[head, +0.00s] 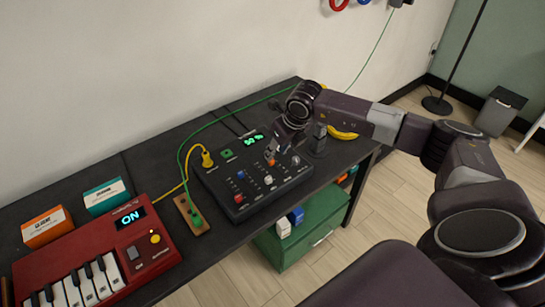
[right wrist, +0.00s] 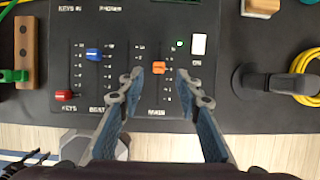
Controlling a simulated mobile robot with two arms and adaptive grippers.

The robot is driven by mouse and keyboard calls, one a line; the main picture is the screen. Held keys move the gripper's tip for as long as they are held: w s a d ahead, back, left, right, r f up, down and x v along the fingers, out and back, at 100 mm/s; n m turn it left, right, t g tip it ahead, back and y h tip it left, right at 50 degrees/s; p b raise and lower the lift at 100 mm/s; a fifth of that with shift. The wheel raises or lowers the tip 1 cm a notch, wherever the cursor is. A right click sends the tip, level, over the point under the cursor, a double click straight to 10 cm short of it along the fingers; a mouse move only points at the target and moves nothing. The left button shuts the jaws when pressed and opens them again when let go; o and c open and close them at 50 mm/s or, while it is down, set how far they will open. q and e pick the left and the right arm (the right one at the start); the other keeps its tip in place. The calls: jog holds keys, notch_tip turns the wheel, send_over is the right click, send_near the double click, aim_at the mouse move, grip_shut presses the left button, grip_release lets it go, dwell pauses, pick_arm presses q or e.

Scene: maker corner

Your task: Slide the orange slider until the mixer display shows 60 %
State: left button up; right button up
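The black mixer (head: 225,182) stands on the dark table, and it also fills the middle of the right wrist view (right wrist: 115,30). Its small display (head: 254,139) shows green figures too small to read surely. The orange slider (right wrist: 159,68) sits in the track above the label MAIN, around the middle of its scale. My right gripper (right wrist: 160,82) is open over the mixer, one fingertip on each side of the orange slider with gaps between. In the head view the right gripper (head: 273,153) partly hides the sliders. My left gripper is out of view.
Near the orange slider are a blue slider (right wrist: 93,55), a red slider (right wrist: 64,96) and a white button (right wrist: 199,44). A dark stand (right wrist: 262,78) and coiled yellow cable (right wrist: 308,75) lie to the right. A red keyboard (head: 95,250) reads ON.

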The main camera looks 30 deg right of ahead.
aim_at(273, 161)
jog(key=shift+p+x, duration=0.35)
jog(key=shift+x, duration=2.2)
grip_shut()
